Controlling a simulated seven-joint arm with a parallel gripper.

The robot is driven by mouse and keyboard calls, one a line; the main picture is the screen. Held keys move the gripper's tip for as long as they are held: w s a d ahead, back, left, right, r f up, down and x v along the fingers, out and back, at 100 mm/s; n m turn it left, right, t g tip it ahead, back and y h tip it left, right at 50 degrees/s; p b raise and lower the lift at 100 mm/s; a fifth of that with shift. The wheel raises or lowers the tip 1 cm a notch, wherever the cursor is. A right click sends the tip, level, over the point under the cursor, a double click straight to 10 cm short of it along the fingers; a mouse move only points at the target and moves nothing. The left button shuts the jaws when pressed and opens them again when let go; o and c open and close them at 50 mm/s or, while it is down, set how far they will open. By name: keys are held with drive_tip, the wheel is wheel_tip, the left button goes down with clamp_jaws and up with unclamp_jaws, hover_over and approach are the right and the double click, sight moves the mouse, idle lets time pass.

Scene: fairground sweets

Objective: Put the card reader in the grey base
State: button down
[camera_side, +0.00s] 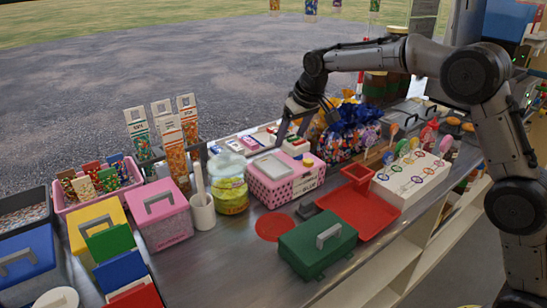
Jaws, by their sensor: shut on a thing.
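My gripper (296,132) points down over the middle of the counter, above the back of a pink dotted box. It is shut on a small white and red thing (295,146), which looks like the card reader; the fingers partly cover it. It is too small to tell whether it touches the box or hangs just above it. A small dark grey block (307,210), which looks like the grey base, lies on the counter in front of the pink box. It is between a red round mat and a red tray, apart from my gripper.
The pink dotted box (286,189) holds a pale flat device. A green box (318,246), red round mat (273,227) and red tray (368,216) lie in front. A jar (231,188) and white cup (202,213) stand left; blue-wrapped sweets (350,125) and a lollipop stand (411,181) stand right.

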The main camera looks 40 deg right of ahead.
drive_tip(key=w+f, duration=0.6)
drive_tip(key=w, duration=0.1)
drive_tip(key=shift+a+f, duration=0.1)
drive_tip(key=shift+f, duration=0.1)
drive_tip(key=shift+w+f, duration=0.15)
drive_tip(key=shift+f, duration=1.65)
drive_tip(key=shift+f, duration=0.2)
